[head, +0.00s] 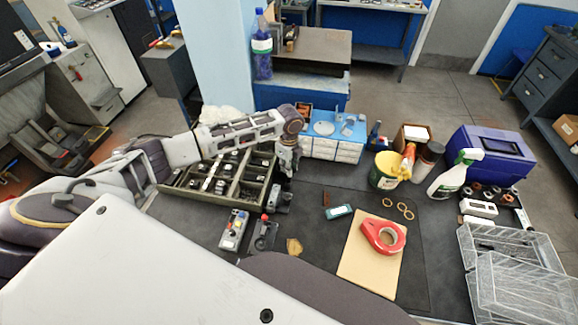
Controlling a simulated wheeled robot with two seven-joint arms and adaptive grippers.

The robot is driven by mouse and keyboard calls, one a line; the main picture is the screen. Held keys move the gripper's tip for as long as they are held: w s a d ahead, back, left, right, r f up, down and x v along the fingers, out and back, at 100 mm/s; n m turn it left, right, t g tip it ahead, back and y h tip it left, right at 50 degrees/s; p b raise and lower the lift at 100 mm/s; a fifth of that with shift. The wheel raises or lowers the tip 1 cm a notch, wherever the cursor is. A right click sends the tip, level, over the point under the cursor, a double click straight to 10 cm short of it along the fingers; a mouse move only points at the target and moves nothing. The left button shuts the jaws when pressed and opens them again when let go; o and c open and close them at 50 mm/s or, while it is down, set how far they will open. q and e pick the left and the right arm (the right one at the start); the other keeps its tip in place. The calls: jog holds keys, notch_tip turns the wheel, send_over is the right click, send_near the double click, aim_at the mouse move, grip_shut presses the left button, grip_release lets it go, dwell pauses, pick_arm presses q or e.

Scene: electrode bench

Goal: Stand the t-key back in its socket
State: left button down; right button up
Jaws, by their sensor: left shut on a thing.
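My left gripper (288,172) points down at the right end of the grey compartment tray, beside the blue and white drawer box. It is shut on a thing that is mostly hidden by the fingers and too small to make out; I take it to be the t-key. Just below the fingertips a small grey block (281,199) stands on the dark bench mat. I cannot tell whether this block is the socket, or whether the held thing touches it. My right gripper is not in view.
The compartment tray (226,203) lies left of the gripper, the drawer box (333,150) behind it. A control box (234,230) and a red-knobbed device (263,233) stand in front.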

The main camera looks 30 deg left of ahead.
pick_arm(q)
jog(key=shift+f, duration=1.2)
dwell(0.7)
jog(key=c, duration=1.3)
grip_release()
jog(key=shift+r, duration=0.15)
jog(key=shift+r, duration=5.85)
jog(key=shift+r, duration=0.15)
